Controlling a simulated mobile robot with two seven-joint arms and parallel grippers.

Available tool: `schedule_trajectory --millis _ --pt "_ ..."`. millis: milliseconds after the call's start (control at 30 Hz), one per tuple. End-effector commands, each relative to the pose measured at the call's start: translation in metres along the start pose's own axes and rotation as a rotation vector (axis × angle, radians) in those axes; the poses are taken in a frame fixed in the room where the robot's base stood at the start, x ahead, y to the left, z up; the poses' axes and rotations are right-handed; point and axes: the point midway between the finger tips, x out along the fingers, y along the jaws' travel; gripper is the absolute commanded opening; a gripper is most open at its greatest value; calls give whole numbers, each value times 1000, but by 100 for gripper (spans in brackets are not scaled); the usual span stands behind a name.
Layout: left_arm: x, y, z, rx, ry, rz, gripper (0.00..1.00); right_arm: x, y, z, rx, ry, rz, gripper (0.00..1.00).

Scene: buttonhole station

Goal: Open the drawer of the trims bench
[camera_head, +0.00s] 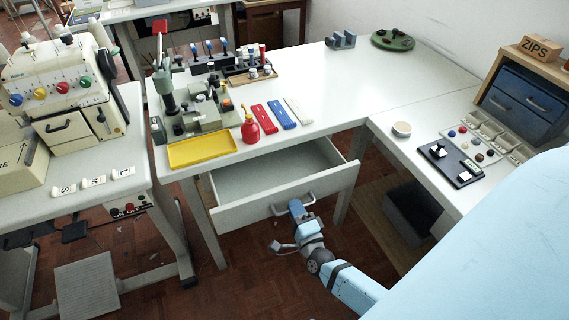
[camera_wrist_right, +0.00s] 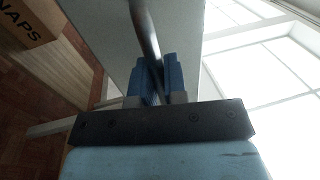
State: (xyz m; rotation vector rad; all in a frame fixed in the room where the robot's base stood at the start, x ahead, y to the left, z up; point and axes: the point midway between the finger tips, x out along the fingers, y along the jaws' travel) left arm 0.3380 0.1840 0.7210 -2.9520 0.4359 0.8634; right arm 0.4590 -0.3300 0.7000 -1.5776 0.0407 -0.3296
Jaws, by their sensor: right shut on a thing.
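The white drawer (camera_head: 262,172) of the white trims bench (camera_head: 330,88) stands pulled out, and its inside looks empty. A grey bar handle (camera_head: 311,197) is on its front panel. My right gripper (camera_head: 296,206) is at this handle, in front of the drawer front. In the right wrist view the handle (camera_wrist_right: 146,35) runs between the blue fingers of my right gripper (camera_wrist_right: 158,80), which are shut on it. The drawer front (camera_wrist_right: 186,30) is a pale panel behind them. My left gripper is in neither view.
A yellow tray (camera_head: 202,149), a red bottle (camera_head: 250,127) and a press (camera_head: 170,95) stand on the bench above the drawer. A sewing machine table (camera_head: 92,196) is at the left. A side table (camera_head: 398,152) with a blue drawer box (camera_head: 520,102) is at the right.

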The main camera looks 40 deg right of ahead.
Motion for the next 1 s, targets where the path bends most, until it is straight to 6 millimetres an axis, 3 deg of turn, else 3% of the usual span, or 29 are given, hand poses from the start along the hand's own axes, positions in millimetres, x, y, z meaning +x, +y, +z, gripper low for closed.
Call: schedule_trajectory --millis 100,333,533,867,900,1000 --pt "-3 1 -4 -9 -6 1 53 -31 -7 0 -1 -1 4 0" --pt "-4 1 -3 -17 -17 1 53 -67 -14 0 0 0 1 0" --pt "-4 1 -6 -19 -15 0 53 -79 -15 0 0 0 -1 0" --pt "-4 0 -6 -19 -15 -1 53 -80 -15 0 0 0 -1 0" --pt "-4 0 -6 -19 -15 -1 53 -80 -15 0 0 0 -1 17" --pt "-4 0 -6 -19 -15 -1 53 -80 -15 0 0 0 -1 36"
